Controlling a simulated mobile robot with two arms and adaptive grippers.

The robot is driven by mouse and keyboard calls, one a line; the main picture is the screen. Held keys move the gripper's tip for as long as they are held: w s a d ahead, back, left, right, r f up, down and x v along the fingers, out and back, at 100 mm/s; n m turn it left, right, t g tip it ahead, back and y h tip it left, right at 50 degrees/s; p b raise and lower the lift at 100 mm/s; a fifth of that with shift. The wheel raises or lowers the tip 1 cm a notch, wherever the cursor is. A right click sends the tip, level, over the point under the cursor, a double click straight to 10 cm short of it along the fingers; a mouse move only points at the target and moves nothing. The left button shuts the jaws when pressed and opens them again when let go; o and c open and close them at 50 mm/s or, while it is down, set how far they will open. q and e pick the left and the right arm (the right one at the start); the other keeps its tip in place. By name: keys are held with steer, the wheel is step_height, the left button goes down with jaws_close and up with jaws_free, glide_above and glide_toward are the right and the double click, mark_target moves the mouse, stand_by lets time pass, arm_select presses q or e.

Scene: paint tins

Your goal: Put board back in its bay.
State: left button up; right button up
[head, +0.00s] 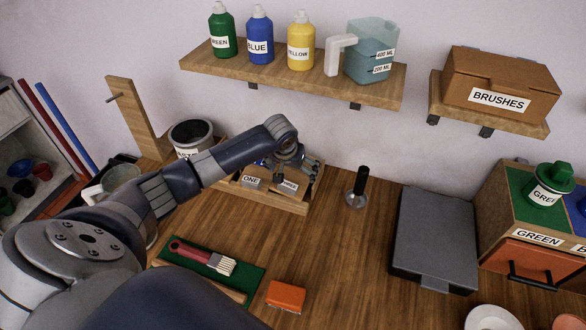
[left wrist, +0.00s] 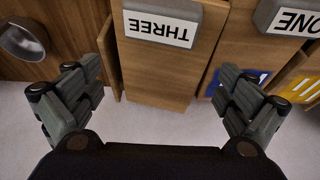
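A wooden rack (head: 270,200) stands against the wall, with grey blocks labelled ONE (head: 251,181) and THREE (head: 288,186) at its front. In the left wrist view the THREE block (left wrist: 162,25) and the ONE block (left wrist: 290,18) appear upside down. A plain wooden panel (left wrist: 160,75) shows beside the THREE label. My left gripper (head: 305,168) is over the rack, and its fingers (left wrist: 158,98) are spread wide with nothing gripped. I cannot tell which piece is the board; the arm hides part of the rack. My right gripper is not in view.
A black-handled tool (head: 359,185) stands right of the rack. A flat grey case (head: 434,240) lies further right. A brush (head: 205,256) on a green mat and an orange block (head: 286,296) lie in front. The shelf (head: 290,78) with bottles is above. The middle tabletop is clear.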

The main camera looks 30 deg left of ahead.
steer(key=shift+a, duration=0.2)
arm_select(q)
steer(key=shift+r, duration=0.3)
steer(key=b+v, duration=0.1)
steer(key=v, duration=1.1)
steer(key=shift+r+b, duration=0.35)
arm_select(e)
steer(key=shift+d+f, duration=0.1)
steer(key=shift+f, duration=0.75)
arm_select(q)
steer(key=shift+f, duration=0.1)
